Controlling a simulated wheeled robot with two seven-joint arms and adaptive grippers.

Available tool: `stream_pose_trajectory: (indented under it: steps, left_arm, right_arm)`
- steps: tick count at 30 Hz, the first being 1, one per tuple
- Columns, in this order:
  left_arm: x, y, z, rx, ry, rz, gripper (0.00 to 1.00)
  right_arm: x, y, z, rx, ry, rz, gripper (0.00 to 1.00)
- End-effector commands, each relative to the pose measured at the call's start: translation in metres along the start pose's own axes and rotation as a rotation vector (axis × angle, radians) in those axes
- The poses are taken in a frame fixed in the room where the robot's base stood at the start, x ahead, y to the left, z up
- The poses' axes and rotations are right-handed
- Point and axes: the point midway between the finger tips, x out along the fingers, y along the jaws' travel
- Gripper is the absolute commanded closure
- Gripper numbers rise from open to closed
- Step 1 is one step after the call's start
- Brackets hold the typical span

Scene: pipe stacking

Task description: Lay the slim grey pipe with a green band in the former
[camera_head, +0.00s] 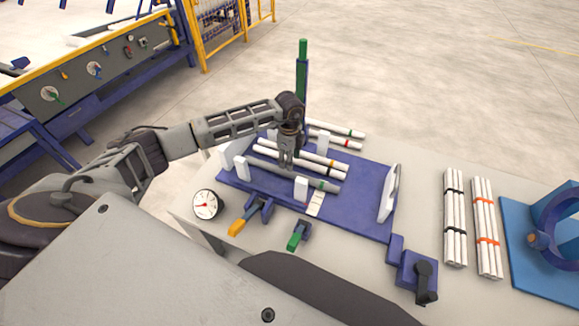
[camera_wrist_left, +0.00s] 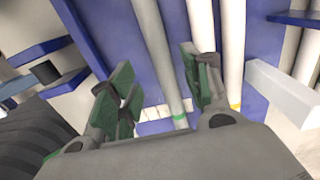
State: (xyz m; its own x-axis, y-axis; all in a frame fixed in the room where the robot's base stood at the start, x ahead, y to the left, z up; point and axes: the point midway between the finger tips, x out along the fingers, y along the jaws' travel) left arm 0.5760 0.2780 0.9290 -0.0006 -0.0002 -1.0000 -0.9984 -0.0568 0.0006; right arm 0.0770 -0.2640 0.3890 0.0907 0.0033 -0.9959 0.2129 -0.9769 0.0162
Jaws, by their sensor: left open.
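The slim grey pipe with a green band (camera_head: 309,180) lies low over the blue base plate of the former (camera_head: 360,208), at the near side of white pipes with yellow-orange bands (camera_head: 317,158). Short white posts (camera_head: 301,188) stand near it. My left gripper (camera_head: 286,164) is directly above the grey pipe, pointing down. In the left wrist view the open fingers (camera_wrist_left: 160,90) are on either side of the grey pipe (camera_wrist_left: 158,55), with a gap to the left finger. Exact contact with the plate is hidden. My right gripper is out of view.
Further white pipes with green and red bands (camera_head: 338,130) lie at the far side of the plate. A dial gauge (camera_head: 205,204), clamps with yellow (camera_head: 240,224) and green handles (camera_head: 297,237), and strapped pipe bundles (camera_head: 455,220) are around it. A tall green-topped post (camera_head: 302,75) rises behind the gripper.

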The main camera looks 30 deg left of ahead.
Motion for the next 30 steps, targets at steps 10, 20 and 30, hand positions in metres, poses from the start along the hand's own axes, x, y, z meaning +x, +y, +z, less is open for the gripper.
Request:
stream_pose_trajectory:
  steps: [10,20,30]
  left_arm:
    - [-0.04,-0.001,0.0,0.0,0.001,-0.003,0.52]
    - [-0.046,0.0,0.0,0.0,0.0,0.0,0.52]
    - [-0.045,0.0,0.0,-0.001,0.0,0.0,0.52]
  right_arm:
    - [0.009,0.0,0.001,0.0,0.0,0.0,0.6]
    - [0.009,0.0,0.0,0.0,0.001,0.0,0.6]
    - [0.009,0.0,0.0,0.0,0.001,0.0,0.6]
